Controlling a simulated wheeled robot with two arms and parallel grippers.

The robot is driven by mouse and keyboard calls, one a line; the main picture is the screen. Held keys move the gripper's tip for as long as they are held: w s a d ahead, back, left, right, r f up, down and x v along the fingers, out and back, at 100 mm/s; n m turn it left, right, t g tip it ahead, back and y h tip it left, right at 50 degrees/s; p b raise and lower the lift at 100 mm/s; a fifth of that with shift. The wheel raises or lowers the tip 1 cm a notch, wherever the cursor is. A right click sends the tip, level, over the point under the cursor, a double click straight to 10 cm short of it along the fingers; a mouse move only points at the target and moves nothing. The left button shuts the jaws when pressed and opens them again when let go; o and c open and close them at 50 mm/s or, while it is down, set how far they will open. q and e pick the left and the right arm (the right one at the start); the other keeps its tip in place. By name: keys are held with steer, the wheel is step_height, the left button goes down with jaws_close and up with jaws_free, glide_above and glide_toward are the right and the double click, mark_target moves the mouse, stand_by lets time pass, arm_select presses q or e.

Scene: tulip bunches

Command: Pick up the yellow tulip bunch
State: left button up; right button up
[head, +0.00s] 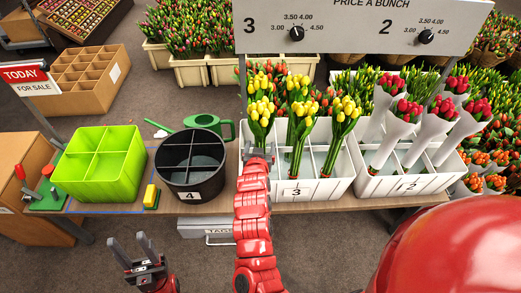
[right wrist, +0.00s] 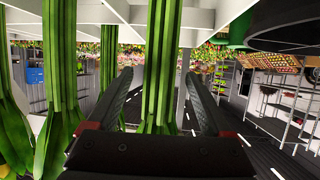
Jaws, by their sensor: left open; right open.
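Three yellow tulip bunches stand upright in the white divided box labelled 3 (head: 322,187): a left one (head: 260,110), a middle one (head: 301,112) and a right one (head: 343,112). My right gripper (head: 258,153) is at the box's left front, just below the left bunch's blooms. In the right wrist view its open fingers (right wrist: 158,103) stand either side of a green stem bundle (right wrist: 162,60); I cannot tell whether they touch it. The lower stems are hidden behind the gripper body. My left gripper (head: 136,250) is open and empty, low in front of the table.
A black round divided bucket (head: 191,195) labelled 4 and a lime green divided box (head: 115,190) stand left of the white box. A green watering can (head: 211,122) is behind. A price panel (head: 355,27) hangs above.

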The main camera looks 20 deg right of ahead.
steer(key=shift+w+d+f, duration=0.1)
steer(key=shift+w+d, duration=0.05)
steer(key=shift+w, duration=0.1)
jaws_close()
stand_by(0.3)
